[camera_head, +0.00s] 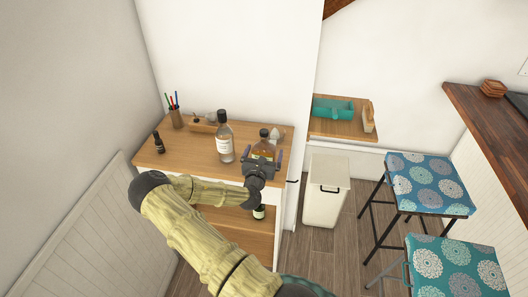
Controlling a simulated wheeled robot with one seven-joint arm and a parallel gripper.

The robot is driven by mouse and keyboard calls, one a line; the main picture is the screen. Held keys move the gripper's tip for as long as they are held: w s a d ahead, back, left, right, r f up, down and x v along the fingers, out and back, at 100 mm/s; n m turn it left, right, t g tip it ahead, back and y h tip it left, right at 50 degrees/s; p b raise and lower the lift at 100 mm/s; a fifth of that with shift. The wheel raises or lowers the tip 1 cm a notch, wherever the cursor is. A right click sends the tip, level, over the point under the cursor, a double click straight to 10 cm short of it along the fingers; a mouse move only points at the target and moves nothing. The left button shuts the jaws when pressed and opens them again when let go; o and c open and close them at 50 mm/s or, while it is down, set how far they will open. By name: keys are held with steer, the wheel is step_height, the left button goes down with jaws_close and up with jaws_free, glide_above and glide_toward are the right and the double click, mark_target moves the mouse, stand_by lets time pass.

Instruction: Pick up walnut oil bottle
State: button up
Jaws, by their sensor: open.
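Three bottles stand on the wooden top of a small cabinet. An amber-brown bottle (263,147) with a dark cap stands near the right front. A taller clear bottle (224,143) with a dark cap and white label stands left of it. A small dark bottle (159,143) stands at the left. The labels are too small to read, so I cannot tell which is walnut oil. My gripper (265,157) is open and empty, at the front of the amber bottle, and hides its lower part. I cannot tell whether they touch.
The cabinet top (185,152) also holds a pen cup (177,118) and a wooden tray (203,127) at the back. Another bottle (259,212) stands on the shelf below. A white bin (326,190) and patterned stools (430,184) are at the right. The wall closes the left side.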

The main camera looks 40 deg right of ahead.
mark_target(264, 131)
steer(key=shift+w+d, duration=0.25)
stand_by(0.3)
steer(key=c, duration=1.4)
steer(key=shift+r+b, duration=0.8)
steer(key=shift+r, duration=4.25)
